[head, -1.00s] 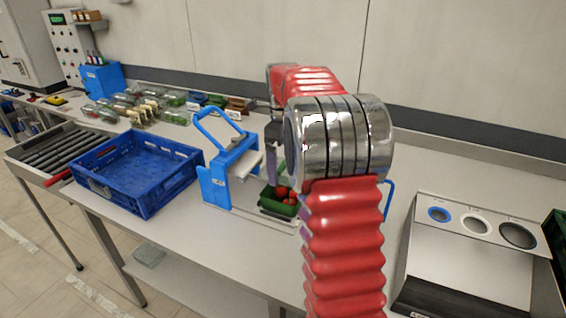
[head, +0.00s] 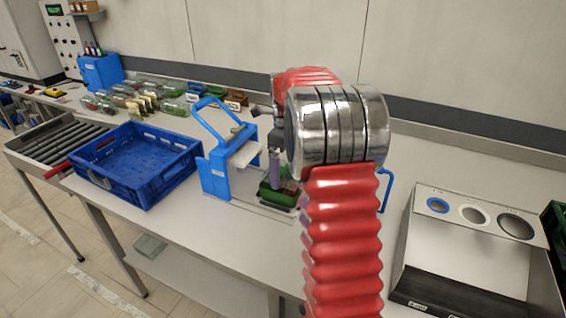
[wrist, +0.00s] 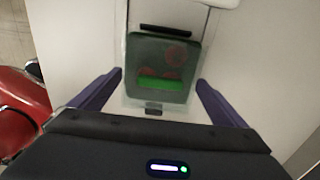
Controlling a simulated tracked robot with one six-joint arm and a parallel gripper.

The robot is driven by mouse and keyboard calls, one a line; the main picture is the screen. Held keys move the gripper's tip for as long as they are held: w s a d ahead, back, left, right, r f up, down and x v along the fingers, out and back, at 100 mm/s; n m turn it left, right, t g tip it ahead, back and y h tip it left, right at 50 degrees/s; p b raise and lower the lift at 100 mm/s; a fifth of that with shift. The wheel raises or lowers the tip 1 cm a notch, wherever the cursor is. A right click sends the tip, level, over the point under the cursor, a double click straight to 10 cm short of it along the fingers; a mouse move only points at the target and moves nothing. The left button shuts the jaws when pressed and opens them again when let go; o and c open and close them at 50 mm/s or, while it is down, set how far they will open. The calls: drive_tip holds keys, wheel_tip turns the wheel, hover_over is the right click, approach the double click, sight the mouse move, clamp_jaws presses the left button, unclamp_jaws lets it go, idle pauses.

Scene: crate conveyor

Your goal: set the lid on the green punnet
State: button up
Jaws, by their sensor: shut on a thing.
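The green punnet (head: 268,193) stands on the table beside the blue press-like stand, partly hidden by my gripper (head: 280,170). In the wrist view the clear lid (wrist: 137,97) lies between the two purple fingers of my gripper (wrist: 160,78), which are shut on its sides. Red fruit and a bright green patch of the punnet show through the lid. The lid covers the punnet from above and looks roughly lined up with it. I cannot tell whether it rests on the rim or hangs just above.
The blue stand (head: 214,175) with its raised handle is close at the left. A blue crate (head: 150,185) lies further left by the rollers (head: 60,145). Several packed punnets stand behind. A sloped box with round openings (head: 470,215) is at the right.

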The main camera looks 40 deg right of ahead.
drive_tip(key=shift+f, duration=1.1)
drive_tip(key=shift+a+f, duration=0.1)
idle(0.5)
drive_tip(key=o, duration=0.6)
drive_tip(key=shift+o, duration=0.2)
drive_tip(key=shift+w, duration=0.1)
drive_tip(key=shift+w+r, duration=0.1)
drive_tip(key=shift+r, duration=3.55)
